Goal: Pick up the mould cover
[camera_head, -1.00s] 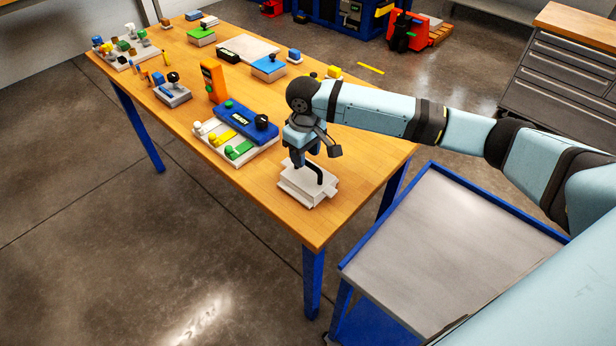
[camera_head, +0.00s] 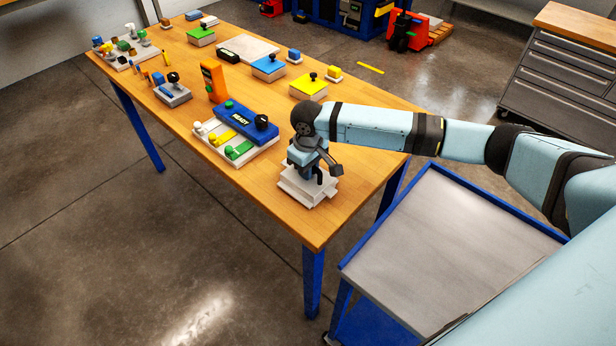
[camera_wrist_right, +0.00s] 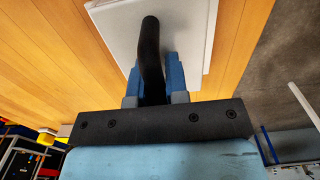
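The mould cover (camera_head: 305,194), a white block-like piece with a black bent handle, sits at the near right corner of the wooden table. My right gripper (camera_head: 311,173) points down over it, around the handle. In the right wrist view the black handle (camera_wrist_right: 150,50) rises from the white top of the cover (camera_wrist_right: 115,35). The blue fingers of my right gripper (camera_wrist_right: 155,85) stand on either side of the handle. Whether they press on it I cannot tell. The cover appears to rest on the table. My left gripper is not in view.
A white tray with a blue READY box (camera_head: 240,121) stands left of the cover. Yellow (camera_head: 309,88), blue (camera_head: 268,67) and green (camera_head: 201,36) blocks lie farther back. A grey cart (camera_head: 450,245) with a blue rim stands right of the table, its top empty.

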